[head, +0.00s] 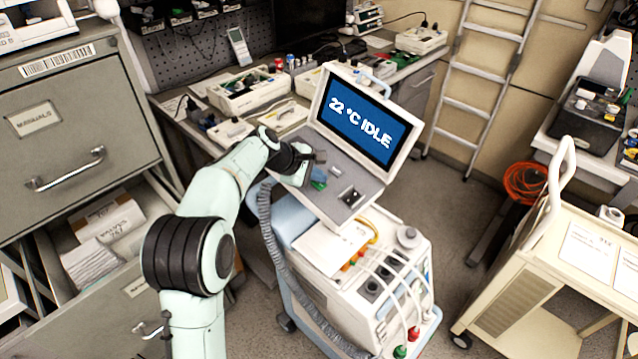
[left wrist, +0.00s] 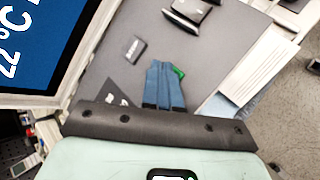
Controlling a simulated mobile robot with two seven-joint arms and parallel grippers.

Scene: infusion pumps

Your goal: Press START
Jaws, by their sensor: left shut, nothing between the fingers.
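The pump cart's raised screen (head: 357,120) reads "22 °C IDLE". In front of it is a sloped grey control panel (head: 368,182). A green button (head: 318,186) sits on the panel; no START label is legible. In the left wrist view the green button (left wrist: 178,72) is mostly hidden behind my fingers. My left gripper (head: 319,174) is shut and empty, its blue fingertips over or at the green button; I cannot tell whether they touch it. The fingers also show in the left wrist view (left wrist: 164,84). My right gripper is not in view.
A small grey block (left wrist: 133,48) and a black raised fitting (head: 350,196) sit on the same panel. A corrugated hose (head: 268,240) hangs at the cart's left side. Filing drawers (head: 75,120) stand at left, a cream trolley (head: 530,270) at right. Floor between is clear.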

